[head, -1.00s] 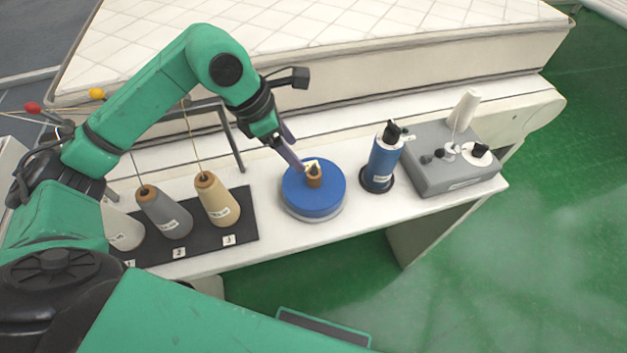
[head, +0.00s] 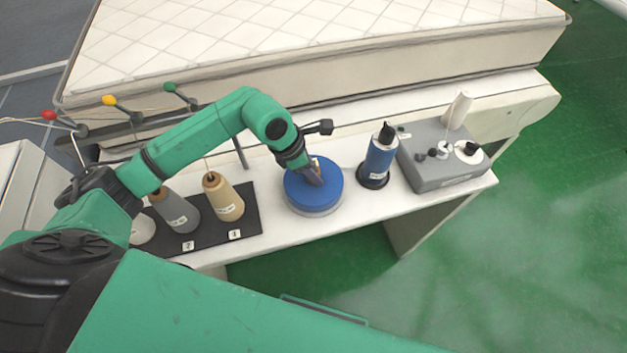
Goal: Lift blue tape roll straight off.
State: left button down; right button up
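The blue tape roll (head: 325,193) is a flat blue disc lying on the white bench, with a pale layer under its lower edge. Whether the fingers touch the roll or are closed on anything is hidden. My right gripper is out of view.
A blue spool (head: 380,159) on a black base stands right of the roll, then a grey box (head: 437,172) with knobs. Left is a black board (head: 248,212) with thread cones (head: 225,199). A mattress (head: 300,35) lies behind. The bench's front edge is clear.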

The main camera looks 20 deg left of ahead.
pick_arm(q)
jog(key=shift+r, duration=0.1)
dwell(1.3)
jog(key=shift+r, duration=0.1)
jog(key=shift+w+r, duration=0.1)
jog(key=shift+r, duration=0.25)
notch_tip(320, 180, up, 19)
jog(key=b, duration=0.4)
